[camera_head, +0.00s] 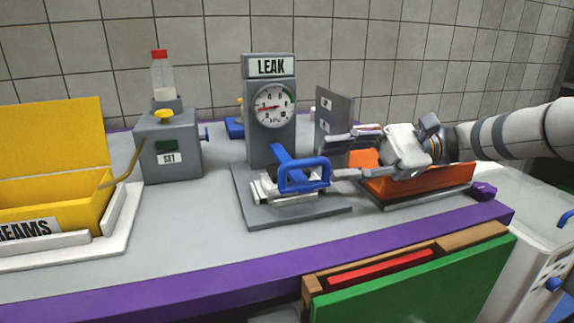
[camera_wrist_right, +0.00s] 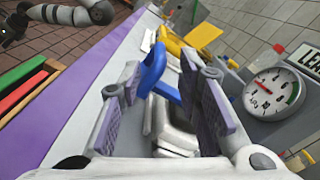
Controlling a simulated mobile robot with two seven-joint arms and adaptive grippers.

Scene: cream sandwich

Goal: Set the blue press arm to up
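The blue press arm (camera_head: 284,158) is hinged at the grey LEAK gauge post (camera_head: 270,130) and slopes down toward the front. Its looped blue handle (camera_head: 305,187) sits low over the pale press bed (camera_head: 268,190). My right gripper (camera_head: 332,158) comes in from the right with its fingers apart, just right of the handle. In the right wrist view, the blue arm (camera_wrist_right: 152,72) shows beyond and between the two open finger pads (camera_wrist_right: 165,105). Contact is not visible. No left gripper shows in the head view.
An orange bin (camera_head: 415,181) lies under my right forearm. A grey upright plate (camera_head: 335,115) stands behind my gripper. The yellow CREAMS bin (camera_head: 60,170) and the grey SET box with a bottle (camera_head: 168,148) are left. The purple counter edge (camera_head: 200,290) is in front.

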